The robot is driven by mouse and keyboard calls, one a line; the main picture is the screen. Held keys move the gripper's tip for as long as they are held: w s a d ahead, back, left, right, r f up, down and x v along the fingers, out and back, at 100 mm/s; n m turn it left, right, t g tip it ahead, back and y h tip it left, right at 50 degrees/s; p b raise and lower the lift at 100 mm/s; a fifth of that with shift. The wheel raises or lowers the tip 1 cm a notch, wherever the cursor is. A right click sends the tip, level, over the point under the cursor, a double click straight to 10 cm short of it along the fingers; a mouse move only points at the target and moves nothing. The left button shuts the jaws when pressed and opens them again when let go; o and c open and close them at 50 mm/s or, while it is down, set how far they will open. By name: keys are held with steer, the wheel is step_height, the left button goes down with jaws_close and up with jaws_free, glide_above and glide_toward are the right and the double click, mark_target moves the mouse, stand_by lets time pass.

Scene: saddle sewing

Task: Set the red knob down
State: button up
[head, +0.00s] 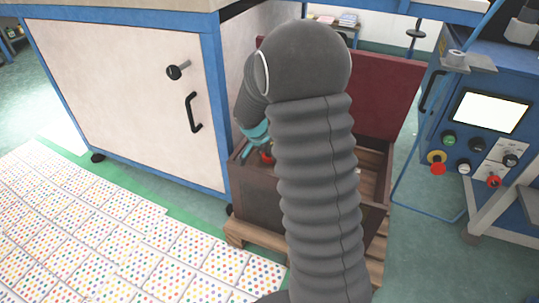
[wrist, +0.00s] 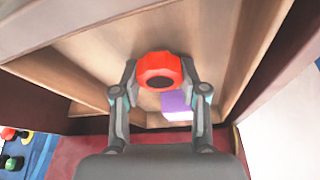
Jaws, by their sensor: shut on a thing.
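The red knob (wrist: 160,66) is between the two fingers of my gripper (wrist: 160,72), which is shut on it. In the wrist view it is held over the inside of a brown wooden box (wrist: 85,45). Whether it touches the box floor cannot be told. In the head view a small red part of the knob (head: 266,157) shows at the left of the box (head: 258,203), beside my arm. My arm hides most of the box's inside there.
A purple block (wrist: 177,105) lies in the box near the knob. The box's dark red lid (head: 385,95) stands open behind, and a wooden pallet (head: 250,238) lies beneath. A white cabinet (head: 130,95) is left, a blue control console (head: 470,125) right.

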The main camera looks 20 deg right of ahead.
steer(key=shift+f, duration=0.15)
steer(key=o, duration=1.1)
steer(key=shift+r, duration=0.3)
steer(key=p+v, duration=0.2)
steer(key=v, duration=0.8)
steer(key=s+a+r+n+t+y, duration=0.1)
steer(key=s+a+r+n, duration=0.15)
steer(key=s+r, duration=0.3)
steer(key=s+a+r+n+y, duration=0.1)
steer(key=s+a+r+n, duration=0.15)
steer(key=s+r, duration=0.35)
steer(key=shift+s+a+n+t+y, duration=0.45)
steer(key=shift+s+n, duration=0.7)
steer(key=shift+s, duration=1.65)
steer(key=shift+s+a+n+t+y, duration=0.25)
steer(key=shift+s+a+n, duration=0.7)
steer(key=shift+s, duration=1.85)
steer(key=shift+s+a+n+t+y, duration=0.35)
steer(key=shift+s+n, duration=1.05)
steer(key=shift+s, duration=1.45)
